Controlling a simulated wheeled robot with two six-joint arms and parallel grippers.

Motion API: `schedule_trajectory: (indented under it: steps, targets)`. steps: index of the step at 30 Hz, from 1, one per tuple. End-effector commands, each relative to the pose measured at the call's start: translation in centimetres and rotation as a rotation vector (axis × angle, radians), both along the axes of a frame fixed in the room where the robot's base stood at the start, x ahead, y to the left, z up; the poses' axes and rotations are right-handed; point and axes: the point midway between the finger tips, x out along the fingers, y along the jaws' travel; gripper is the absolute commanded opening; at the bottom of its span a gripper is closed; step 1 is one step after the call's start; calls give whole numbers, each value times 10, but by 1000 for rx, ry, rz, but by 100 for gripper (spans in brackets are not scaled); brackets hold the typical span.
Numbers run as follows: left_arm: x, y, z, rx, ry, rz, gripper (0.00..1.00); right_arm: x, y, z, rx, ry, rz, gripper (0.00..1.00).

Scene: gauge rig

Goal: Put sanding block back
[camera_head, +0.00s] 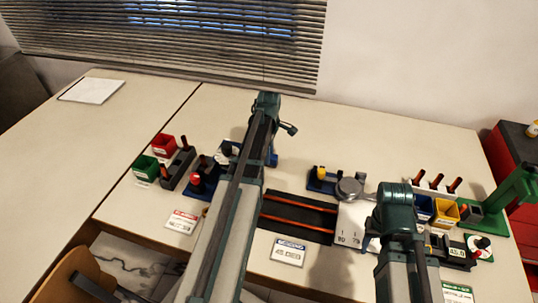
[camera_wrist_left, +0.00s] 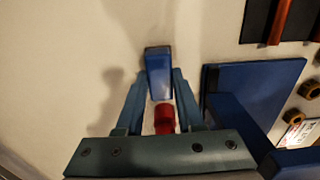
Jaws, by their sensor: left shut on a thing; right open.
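My left gripper (camera_wrist_left: 158,85) is shut on a blue block with a red cylindrical part, which I take to be the sanding block (camera_wrist_left: 158,60). In the left wrist view the block sits between the two fingertips, its red part between the fingers nearer the palm. Pale bare tabletop shows around it. In the head view my left arm reaches across the table to the back, and the arm hides most of the gripper and block. My right arm stands at the right of the head view; its gripper does not show clearly.
A blue plate (camera_wrist_left: 250,85) lies right of the left gripper, with a dark tray (camera_wrist_left: 262,22) beyond it. A dark tray with orange rails (camera_head: 298,215) lies mid-table. Red (camera_head: 163,146) and green (camera_head: 145,167) bins stand left. A green stand (camera_head: 512,195) is at right. The back of the table is clear.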

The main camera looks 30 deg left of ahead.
Motion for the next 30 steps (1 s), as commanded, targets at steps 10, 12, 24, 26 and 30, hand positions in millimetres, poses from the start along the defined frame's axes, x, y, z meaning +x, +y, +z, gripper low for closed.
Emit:
schedule_trajectory:
  steps: [10,12,24,26,30]
  targets:
    - [0,0,-1,0,0,0,67,0,0,-1,0,0,0,50]
    - [0,0,-1,0,0,0,67,0,0,-1,0,0,0,50]
    - [0,0,17,0,0,0,67,0,0,17,0,0,0,50]
    - [0,0,24,0,0,0,67,0,0,24,0,0,0,50]
    - [0,0,44,0,0,0,67,0,0,44,0,0,0,50]
